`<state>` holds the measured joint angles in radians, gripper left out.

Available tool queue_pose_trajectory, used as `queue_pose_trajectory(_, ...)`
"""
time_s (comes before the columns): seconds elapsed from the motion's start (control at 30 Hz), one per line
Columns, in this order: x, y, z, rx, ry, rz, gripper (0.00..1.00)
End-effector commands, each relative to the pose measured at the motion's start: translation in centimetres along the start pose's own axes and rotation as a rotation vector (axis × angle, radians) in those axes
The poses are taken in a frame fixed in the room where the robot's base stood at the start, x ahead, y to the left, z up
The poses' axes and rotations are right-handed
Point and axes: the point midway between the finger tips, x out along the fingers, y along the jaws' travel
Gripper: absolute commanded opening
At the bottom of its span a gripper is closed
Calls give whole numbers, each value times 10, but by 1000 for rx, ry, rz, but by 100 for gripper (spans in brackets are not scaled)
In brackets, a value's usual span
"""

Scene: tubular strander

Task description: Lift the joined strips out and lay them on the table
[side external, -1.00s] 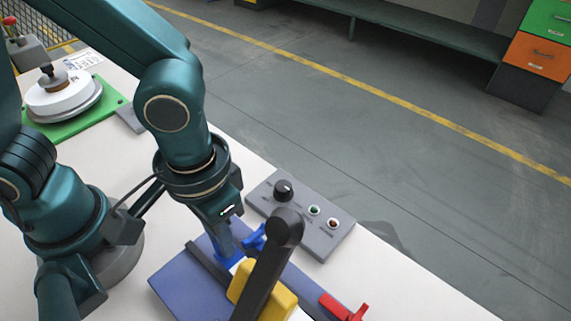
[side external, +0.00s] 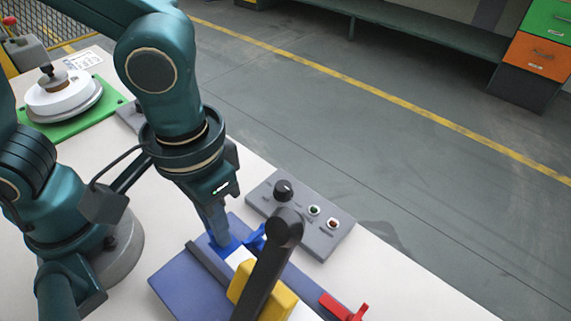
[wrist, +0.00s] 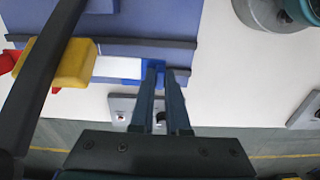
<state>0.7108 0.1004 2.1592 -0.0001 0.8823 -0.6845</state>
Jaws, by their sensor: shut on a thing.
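A white strip (side external: 240,259) lies along the blue fixture (side external: 185,285); it also shows in the wrist view (wrist: 118,67) between a yellow block and a blue clamp. Any join is hidden under the yellow block (side external: 268,297). My gripper (side external: 222,236) points down at the strip's far end, beside the blue clamp (side external: 258,238). In the wrist view, my fingers (wrist: 165,73) close around a blue part of that clamp (wrist: 153,68), just past the strip's visible end. Exactly what lies between the fingertips is partly hidden.
A black lever (side external: 265,268) rises over the yellow block, close to my gripper. A red clamp (side external: 343,308) stands at the near end. A grey control box (side external: 300,215) sits beside the fixture. White table (side external: 420,300) is bare at the right.

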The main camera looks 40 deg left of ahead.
Motion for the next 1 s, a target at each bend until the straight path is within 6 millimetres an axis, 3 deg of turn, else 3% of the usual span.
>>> queue_pose_trajectory(1.0, -2, -1, -46, -2, 0, 0, 0)
